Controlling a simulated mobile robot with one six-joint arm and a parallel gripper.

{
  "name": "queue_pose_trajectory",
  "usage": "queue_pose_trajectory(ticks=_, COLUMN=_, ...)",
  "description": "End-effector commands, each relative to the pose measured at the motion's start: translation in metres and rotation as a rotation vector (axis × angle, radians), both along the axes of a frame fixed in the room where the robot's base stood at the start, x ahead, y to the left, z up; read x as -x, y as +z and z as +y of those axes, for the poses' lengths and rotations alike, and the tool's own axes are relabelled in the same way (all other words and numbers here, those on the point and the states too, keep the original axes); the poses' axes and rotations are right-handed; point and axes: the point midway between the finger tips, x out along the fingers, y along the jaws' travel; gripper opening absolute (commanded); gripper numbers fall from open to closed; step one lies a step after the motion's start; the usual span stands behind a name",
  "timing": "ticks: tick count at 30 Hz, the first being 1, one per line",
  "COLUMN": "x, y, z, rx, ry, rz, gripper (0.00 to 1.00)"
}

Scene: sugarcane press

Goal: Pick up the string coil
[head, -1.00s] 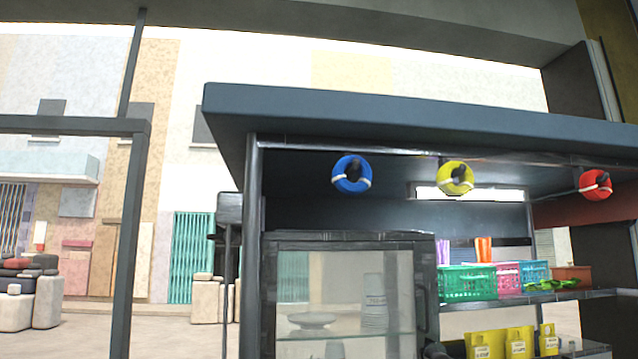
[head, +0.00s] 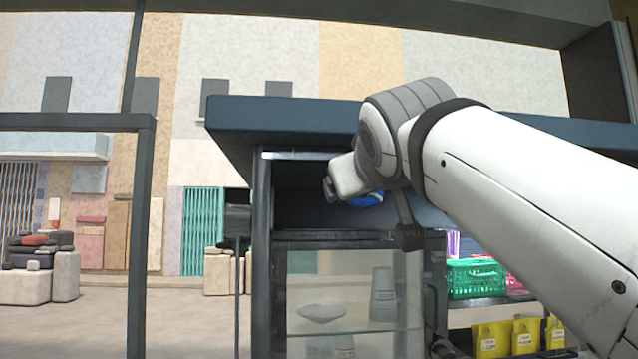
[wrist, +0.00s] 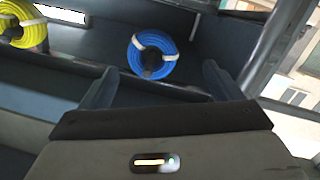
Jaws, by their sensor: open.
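A blue string coil (wrist: 152,57) with white ties hangs on a dark peg under the stall roof. In the wrist view it is beyond and between the fingertips of my open, empty gripper (wrist: 158,85), and the fingers are apart from it. In the head view my arm hides most of the blue coil, and only a small blue part (head: 366,200) shows below my wrist. A yellow string coil (wrist: 22,24) hangs farther left in the wrist view. The head view does not show my gripper's fingertips clearly.
A glass cabinet (head: 345,262) with dishes stands below. A green basket (head: 474,278) and yellow packets (head: 492,340) are on shelves to the right. A dark post (head: 140,240) stands at left.

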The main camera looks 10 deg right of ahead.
Motion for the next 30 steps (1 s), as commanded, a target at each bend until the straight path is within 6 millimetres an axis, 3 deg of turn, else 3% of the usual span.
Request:
queue_pose_trajectory(ticks=3, x=-0.007, y=0.01, z=-0.001, rx=0.003, ry=-0.001, rz=-0.016, gripper=0.85)
queue_pose_trajectory(ticks=18, x=-0.069, y=0.007, z=-0.014, rx=0.002, ry=0.001, rz=-0.014, gripper=0.85)
queue_pose_trajectory(ticks=27, x=-0.074, y=0.004, z=-0.014, rx=0.001, ry=0.003, rz=-0.017, gripper=0.85)
queue_pose_trajectory(ticks=30, x=-0.074, y=0.004, z=-0.014, rx=0.002, ry=0.003, rz=-0.017, gripper=0.78)
